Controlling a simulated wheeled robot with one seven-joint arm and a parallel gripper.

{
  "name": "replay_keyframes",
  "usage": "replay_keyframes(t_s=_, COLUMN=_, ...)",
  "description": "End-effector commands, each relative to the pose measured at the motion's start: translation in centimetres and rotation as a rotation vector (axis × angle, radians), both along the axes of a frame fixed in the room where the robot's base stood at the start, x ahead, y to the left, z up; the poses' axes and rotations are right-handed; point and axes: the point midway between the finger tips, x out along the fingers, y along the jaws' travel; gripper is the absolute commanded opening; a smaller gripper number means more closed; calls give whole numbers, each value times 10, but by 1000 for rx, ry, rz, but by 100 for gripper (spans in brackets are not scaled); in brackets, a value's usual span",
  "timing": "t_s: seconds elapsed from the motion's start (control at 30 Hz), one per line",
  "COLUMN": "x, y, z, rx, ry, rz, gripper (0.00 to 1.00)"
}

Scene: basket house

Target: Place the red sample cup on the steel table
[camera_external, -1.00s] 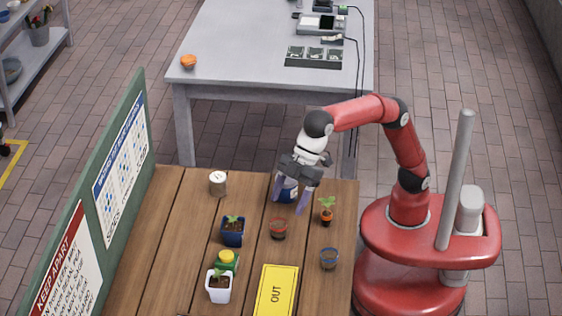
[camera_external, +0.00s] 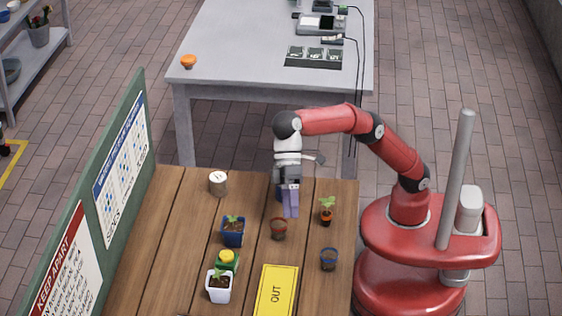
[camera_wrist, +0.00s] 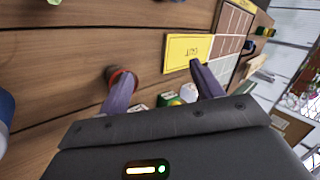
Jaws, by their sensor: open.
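The red-rimmed sample cup (camera_external: 278,231) stands on the wooden table, between the blue plant pot and the small orange pot. My gripper (camera_external: 291,214) is open and empty, pointing down just above and behind the cup. In the wrist view my gripper (camera_wrist: 164,72) has its fingers spread, and the red-rimmed cup (camera_wrist: 122,75) shows beyond the left finger, partly hidden by it. I see nothing between the fingers touching them. The grey steel table (camera_external: 235,60) stands at the back, beyond the wooden table.
A blue-and-white jar (camera_external: 279,193) stands partly hidden behind my gripper. A seedling pot (camera_external: 327,216), blue-rimmed cup (camera_external: 329,259), blue pot (camera_external: 233,238), white can (camera_external: 218,183) and yellow OUT mat (camera_external: 277,290) are around. The steel table's front middle is clear; an orange object (camera_external: 188,62) sits left.

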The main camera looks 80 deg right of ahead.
Motion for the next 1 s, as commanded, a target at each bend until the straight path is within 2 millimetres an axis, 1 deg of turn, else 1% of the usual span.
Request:
replay_keyframes(t_s=0.03, x=3, y=2, z=-5, rx=22, ry=127, rz=-56, gripper=66)
replay_keyframes(t_s=0.07, x=3, y=3, z=-6, rx=37, ry=218, rz=-93, gripper=66)
replay_keyframes(t_s=0.13, x=5, y=6, z=-5, rx=68, ry=454, rz=-184, gripper=66)
replay_keyframes(t_s=0.2, x=8, y=7, z=-1, rx=84, ry=706, rz=-271, gripper=66)
replay_keyframes(t_s=0.3, x=14, y=3, z=11, rx=84, ry=1031, rz=-363, gripper=66)
replay_keyframes(t_s=0.4, x=22, y=-3, z=24, rx=62, ry=1301, rz=-420, gripper=66)
replay_keyframes(t_s=0.6, x=41, y=-20, z=49, rx=-8, ry=1723, rz=-469, gripper=66)
replay_keyframes(t_s=0.7, x=39, y=-18, z=28, rx=-13, ry=1710, rz=-473, gripper=66)
replay_keyframes(t_s=0.77, x=38, y=-18, z=19, rx=-11, ry=1709, rz=-472, gripper=66)
replay_keyframes(t_s=0.8, x=38, y=-17, z=11, rx=-13, ry=1709, rz=-472, gripper=66)
replay_keyframes(t_s=1.0, x=38, y=-17, z=-10, rx=-9, ry=1704, rz=-470, gripper=66)
